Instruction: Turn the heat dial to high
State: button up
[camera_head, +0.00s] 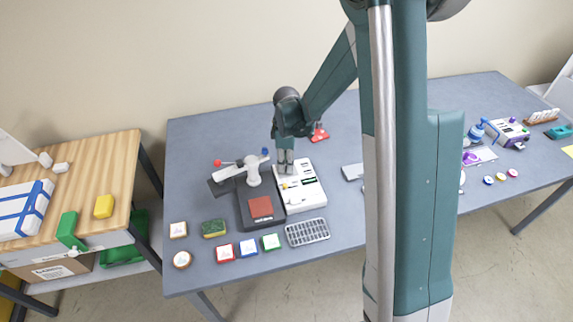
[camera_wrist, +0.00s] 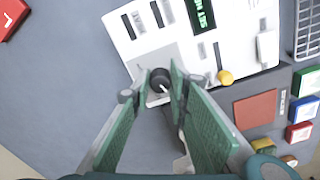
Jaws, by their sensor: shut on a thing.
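The white machine (camera_head: 309,195) stands on the grey table, with its panel tilted in the wrist view (camera_wrist: 125,40). A dark round dial (camera_wrist: 159,76) with a light pointer line sits on a grey patch of that panel. My gripper (camera_wrist: 160,86) has one green finger on each side of the dial and is shut on it. In the head view my gripper (camera_head: 286,166) reaches down onto the machine's left rear part, and the dial is hidden. A green-lit display (camera_wrist: 203,14) is on the panel; its text is too small to read surely. Dial markings cannot be made out.
A yellow knob (camera_wrist: 226,77) is close to my right finger. A dark press with a red-brown pad (camera_head: 260,207) and a lever arm (camera_head: 252,172) stands directly left of the machine. A grey grid tray (camera_head: 307,232) and several coloured blocks lie in front.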

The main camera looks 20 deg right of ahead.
jog(key=shift+m, duration=0.4)
jog(key=m+b, duration=0.2)
jog(key=m, duration=0.1)
jog(key=shift+f, duration=0.1)
jog(key=m+b, duration=0.1)
jog(key=m, duration=0.2)
jog(key=shift+m, duration=0.4)
jog(key=m+b, duration=0.1)
jog(key=m, duration=0.2)
jog(key=shift+m, duration=0.3)
jog(key=m+b, duration=0.1)
jog(key=m, duration=0.2)
jog(key=shift+m, duration=0.4)
jog(key=m+b, duration=0.1)
jog(key=m, duration=0.6)
jog(key=m+b, duration=0.1)
jog(key=m, duration=0.2)
jog(key=shift+m, duration=2.6)
